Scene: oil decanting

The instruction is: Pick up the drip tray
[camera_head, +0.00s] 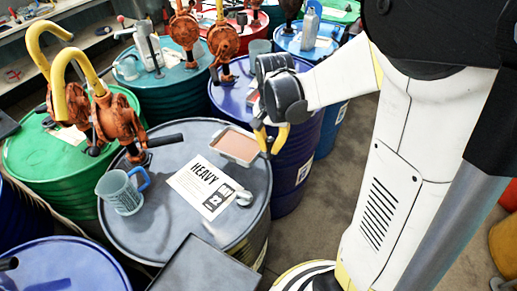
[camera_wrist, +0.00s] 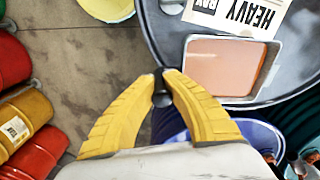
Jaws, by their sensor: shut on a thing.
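The drip tray (camera_head: 234,157) is a shallow grey rectangular pan with a flat pinkish-brown inside. It lies level over the far right part of the grey drum's top (camera_head: 158,222); I cannot tell whether it touches the drum. In the wrist view, the tray (camera_wrist: 264,70) is just right of my fingertips. My gripper (camera_head: 270,150) is at the tray's right end, its yellow fingers pointing down. In the wrist view, my gripper (camera_wrist: 162,76) has its tips closed together by the tray's side, with a small dark piece between the fingers. The exact grip is partly hidden.
A HEAVY sheet (camera_head: 207,187), a blue-handled jug (camera_head: 122,192) and a small pale object (camera_head: 244,198) share the drum top. An orange pump (camera_head: 118,120) stands behind left. A blue drum (camera_head: 292,165) adjoins at right. Bare floor (camera_head: 325,205) lies to its right.

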